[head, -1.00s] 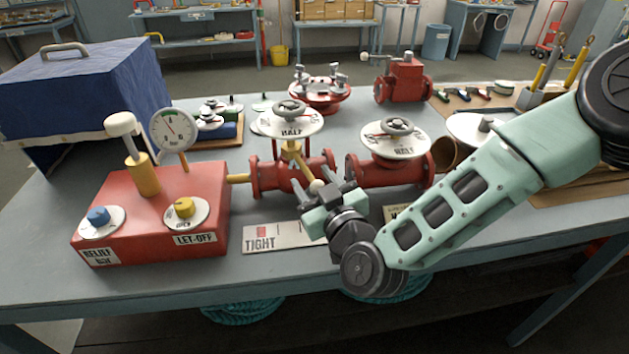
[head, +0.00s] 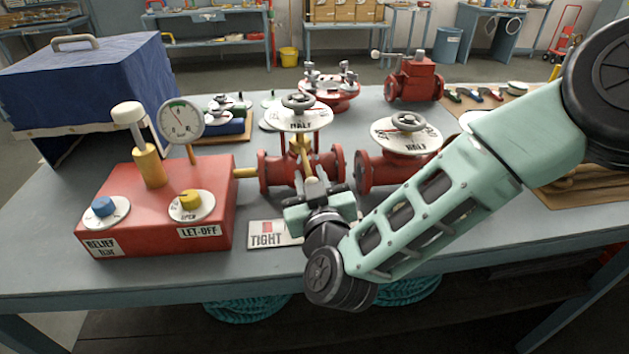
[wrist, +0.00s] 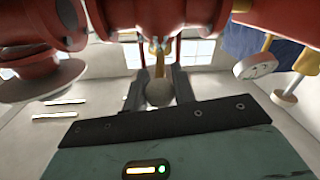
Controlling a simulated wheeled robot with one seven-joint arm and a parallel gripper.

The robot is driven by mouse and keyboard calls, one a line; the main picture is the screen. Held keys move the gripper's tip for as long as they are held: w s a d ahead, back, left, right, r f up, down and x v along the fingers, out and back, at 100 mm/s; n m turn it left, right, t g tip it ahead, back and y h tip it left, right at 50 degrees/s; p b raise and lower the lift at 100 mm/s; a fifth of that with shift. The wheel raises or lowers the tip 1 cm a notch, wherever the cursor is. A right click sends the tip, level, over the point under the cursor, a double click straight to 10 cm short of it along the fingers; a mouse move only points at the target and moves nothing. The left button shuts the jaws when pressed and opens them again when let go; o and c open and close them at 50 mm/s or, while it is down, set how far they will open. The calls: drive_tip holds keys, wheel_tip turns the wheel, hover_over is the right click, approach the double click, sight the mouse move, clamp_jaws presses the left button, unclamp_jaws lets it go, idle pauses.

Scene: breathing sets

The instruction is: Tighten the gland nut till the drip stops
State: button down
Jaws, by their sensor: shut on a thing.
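The left red valve (head: 272,172) has a handwheel dial marked HALF (head: 299,118). A brass gland nut (head: 299,142) sits on its stem below the dial, with a brass lever hanging towards me. The lever ends in a pale ball knob (wrist: 158,93). My gripper (wrist: 158,88) has one finger on each side of the lever and knob and is shut on the lever. In the head view my gripper (head: 318,190) is in front of the valve and hides part of the lever. A small bluish spot shows near the nut in the wrist view; I cannot tell if it is a drip.
A TIGHT card (head: 266,233) lies on the table left of my gripper. A red box (head: 160,205) with a gauge (head: 180,119), knobs and pump handle stands left. A second red valve (head: 380,172) stands close on the right. A blue-covered case (head: 85,85) is at back left.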

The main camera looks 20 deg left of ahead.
drive_tip(key=c, duration=1.1)
unclamp_jaws()
drive_tip(key=shift+c, duration=0.2)
drive_tip(key=shift+s+d+f, duration=0.1)
drive_tip(key=shift+s+d, duration=0.15)
drive_tip(key=shift+s, duration=0.25)
drive_tip(key=b+v, duration=0.4)
drive_tip(key=v, duration=1.2)
drive_tip(key=shift+b, duration=0.35)
drive_tip(key=shift+s+d, duration=0.1)
drive_tip(key=shift+s, duration=0.05)
